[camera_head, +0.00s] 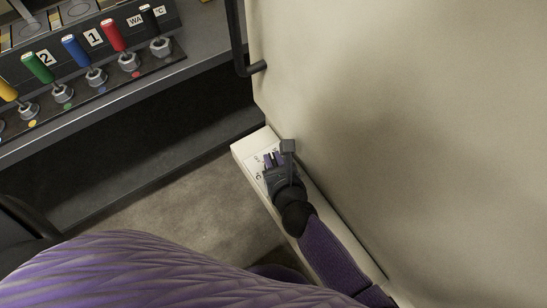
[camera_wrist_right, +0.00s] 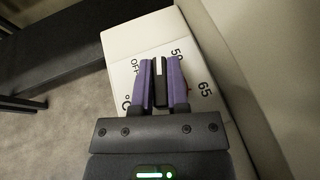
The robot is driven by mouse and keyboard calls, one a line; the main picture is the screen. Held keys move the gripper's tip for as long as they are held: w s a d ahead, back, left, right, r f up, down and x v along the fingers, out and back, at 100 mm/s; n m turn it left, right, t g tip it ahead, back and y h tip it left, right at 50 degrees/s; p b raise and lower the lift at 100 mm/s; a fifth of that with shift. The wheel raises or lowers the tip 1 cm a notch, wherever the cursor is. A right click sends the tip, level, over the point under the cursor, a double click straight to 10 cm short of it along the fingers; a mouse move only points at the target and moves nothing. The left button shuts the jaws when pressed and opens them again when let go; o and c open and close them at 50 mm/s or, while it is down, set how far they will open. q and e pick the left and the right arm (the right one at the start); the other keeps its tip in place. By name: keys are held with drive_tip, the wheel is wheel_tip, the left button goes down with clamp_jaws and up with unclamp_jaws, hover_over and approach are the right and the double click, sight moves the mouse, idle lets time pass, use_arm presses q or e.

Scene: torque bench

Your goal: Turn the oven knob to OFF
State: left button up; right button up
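The oven knob (camera_wrist_right: 160,82) is a black bar with a white line, on a cream panel (camera_wrist_right: 126,47) printed with OFF, 50, 65 and °C. In the right wrist view, its line points up the picture, between OFF on the left and 50 on the right. My right gripper (camera_wrist_right: 163,70) has one purple finger on each side of the knob, and both look closed against it. In the head view, my right gripper (camera_head: 273,159) is over the cream panel (camera_head: 245,150), and the knob is mostly hidden there. My left gripper is not in view.
A large cream oven door or wall (camera_head: 400,110) with a black handle (camera_head: 238,45) rises beside the panel on the right. A grey bench (camera_head: 130,88) at the upper left carries a rack of several coloured-handled tools (camera_head: 75,52). Bare floor (camera_head: 175,200) lies left of the panel.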

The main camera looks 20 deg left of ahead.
clamp_jaws()
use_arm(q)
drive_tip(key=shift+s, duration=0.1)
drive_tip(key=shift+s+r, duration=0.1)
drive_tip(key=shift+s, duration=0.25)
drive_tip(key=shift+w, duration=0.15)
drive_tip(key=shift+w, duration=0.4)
